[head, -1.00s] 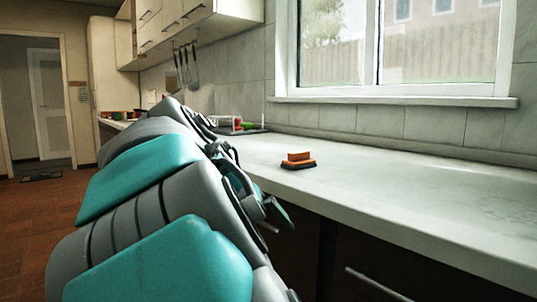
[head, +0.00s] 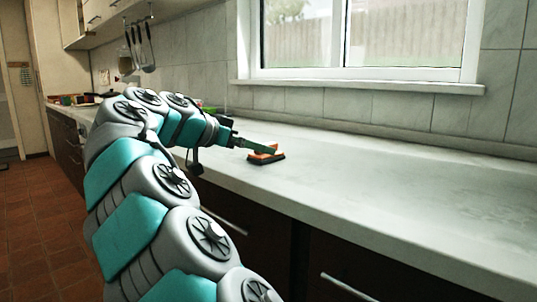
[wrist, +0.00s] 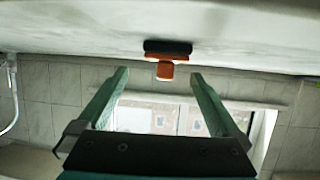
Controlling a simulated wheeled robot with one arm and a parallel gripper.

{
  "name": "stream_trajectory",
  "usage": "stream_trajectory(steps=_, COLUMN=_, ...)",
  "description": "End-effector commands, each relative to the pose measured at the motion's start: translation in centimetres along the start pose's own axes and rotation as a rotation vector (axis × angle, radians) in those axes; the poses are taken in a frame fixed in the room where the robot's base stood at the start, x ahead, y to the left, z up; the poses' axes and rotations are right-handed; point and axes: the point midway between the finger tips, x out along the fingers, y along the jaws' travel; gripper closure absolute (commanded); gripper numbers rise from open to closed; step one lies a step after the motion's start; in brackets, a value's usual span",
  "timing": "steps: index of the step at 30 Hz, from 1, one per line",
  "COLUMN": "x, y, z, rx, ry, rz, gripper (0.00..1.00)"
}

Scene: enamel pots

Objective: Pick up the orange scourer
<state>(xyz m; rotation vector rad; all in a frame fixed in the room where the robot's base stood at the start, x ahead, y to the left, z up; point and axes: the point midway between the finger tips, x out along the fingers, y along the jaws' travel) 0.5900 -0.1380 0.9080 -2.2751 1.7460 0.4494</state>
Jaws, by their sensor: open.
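The orange scourer (head: 268,157), orange on a dark base, sits on the pale countertop (head: 350,185). My gripper (head: 262,147) reaches toward it from the left, and a green finger covers part of it in the head view. In the wrist view, which looks upside down, the scourer (wrist: 166,70) shows whole, beyond and between the fingertips. The green fingers of my gripper (wrist: 160,76) are wide apart with nothing held between them. I cannot tell the exact gap between fingertips and scourer.
The counter right of the scourer is clear. A tiled wall and window (head: 360,35) stand behind. Utensils (head: 139,47) hang on the wall at the back left. Small items (head: 75,98) stand at the counter's far end. Drawer handles (head: 345,286) show below the counter edge.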

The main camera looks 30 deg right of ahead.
Motion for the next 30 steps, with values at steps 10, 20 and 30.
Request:
stream_trajectory(steps=10, x=3.9, y=-0.5, z=0.2, rx=-0.004, ry=-0.004, rz=0.005, gripper=0.00)
stream_trajectory(steps=20, x=5.5, y=-0.7, z=0.1, rx=-0.003, ry=-0.001, rz=-0.002, gripper=0.00)
stream_trajectory(steps=30, x=5.5, y=-0.7, z=0.1, rx=-0.003, ry=-0.001, rz=-0.002, gripper=0.35)
